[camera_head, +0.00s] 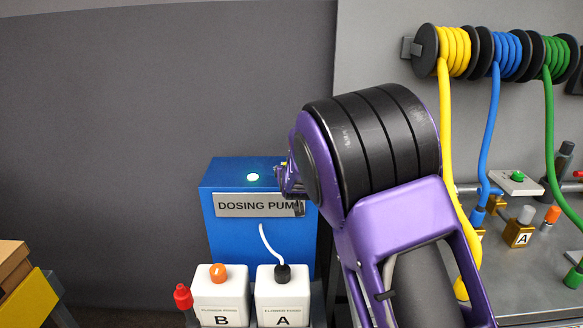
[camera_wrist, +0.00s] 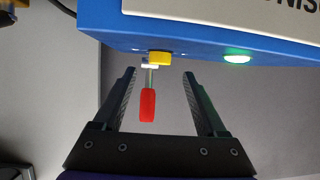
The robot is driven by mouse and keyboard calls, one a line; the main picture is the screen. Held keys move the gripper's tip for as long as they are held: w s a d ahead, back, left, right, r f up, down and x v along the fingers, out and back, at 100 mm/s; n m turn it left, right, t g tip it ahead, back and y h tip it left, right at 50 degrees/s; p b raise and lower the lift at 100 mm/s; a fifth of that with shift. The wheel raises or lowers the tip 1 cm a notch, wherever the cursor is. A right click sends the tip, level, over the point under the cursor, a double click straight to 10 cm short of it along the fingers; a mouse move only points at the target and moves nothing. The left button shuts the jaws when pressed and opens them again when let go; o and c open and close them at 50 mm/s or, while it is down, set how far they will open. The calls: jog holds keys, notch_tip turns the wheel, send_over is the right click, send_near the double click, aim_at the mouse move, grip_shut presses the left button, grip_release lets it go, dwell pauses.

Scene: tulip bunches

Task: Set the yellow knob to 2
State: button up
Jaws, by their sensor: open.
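The blue dosing pump (camera_head: 250,242) stands left of centre in the head view. There my arm covers its right side and the knob is hidden. My gripper shows only partly, at the pump's upper right.
A red-handled lever (camera_wrist: 147,104) shows between my fingers, apart from both. A lit green lamp (camera_wrist: 238,58) is on the pump. White bottles B (camera_head: 220,300) and A (camera_head: 282,300) stand in front. Coloured hose reels (camera_head: 428,50) hang at right.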

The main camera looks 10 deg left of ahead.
jog(key=shift+x, duration=2.75)
grip_shut()
